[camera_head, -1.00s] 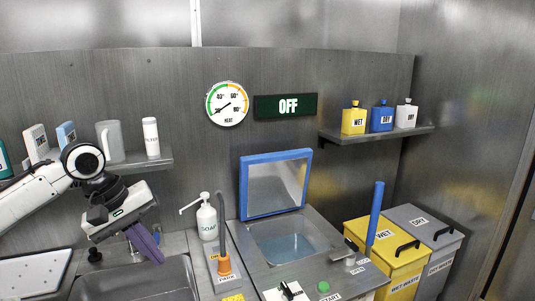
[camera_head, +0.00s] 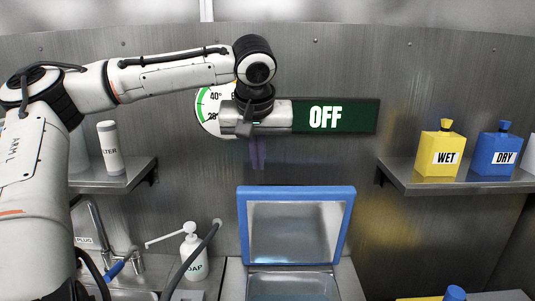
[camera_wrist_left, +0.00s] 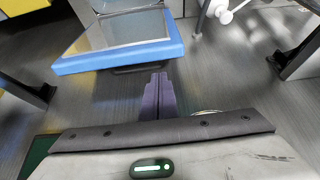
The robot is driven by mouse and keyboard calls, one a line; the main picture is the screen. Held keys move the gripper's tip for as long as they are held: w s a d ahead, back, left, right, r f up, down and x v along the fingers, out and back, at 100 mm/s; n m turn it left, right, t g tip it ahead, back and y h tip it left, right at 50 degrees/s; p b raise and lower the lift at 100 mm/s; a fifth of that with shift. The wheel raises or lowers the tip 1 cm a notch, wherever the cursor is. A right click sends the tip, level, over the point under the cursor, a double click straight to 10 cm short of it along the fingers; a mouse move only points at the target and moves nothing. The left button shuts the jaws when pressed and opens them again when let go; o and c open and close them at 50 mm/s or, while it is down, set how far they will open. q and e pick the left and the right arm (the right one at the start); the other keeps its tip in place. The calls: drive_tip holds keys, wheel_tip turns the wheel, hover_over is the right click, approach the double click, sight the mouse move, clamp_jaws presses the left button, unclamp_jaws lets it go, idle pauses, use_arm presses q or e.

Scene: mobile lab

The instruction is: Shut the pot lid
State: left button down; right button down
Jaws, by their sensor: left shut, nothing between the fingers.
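The pot lid (camera_head: 296,194) is a square pane in a blue frame. It stands open, upright at the back of the pot (camera_head: 292,285), whose water-filled opening shows below it. My left gripper (camera_head: 258,165) is shut and empty, its purple fingers pointing down. It hangs in front of the back wall, above the lid and apart from it. In the left wrist view the lid's blue edge (camera_wrist_left: 120,56) lies just beyond the closed fingertips (camera_wrist_left: 160,76). My right gripper is not in view.
A green OFF display (camera_head: 345,117) and a dial (camera_head: 209,110) are on the wall behind my left gripper. A right shelf (camera_head: 460,182) holds a yellow WET bottle (camera_head: 440,150) and blue DRY bottle (camera_head: 495,152). A soap dispenser (camera_head: 193,255) stands left of the pot.

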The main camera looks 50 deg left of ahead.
use_arm(q)
drive_tip(key=x, duration=0.7)
drive_tip(key=shift+w, duration=0.1)
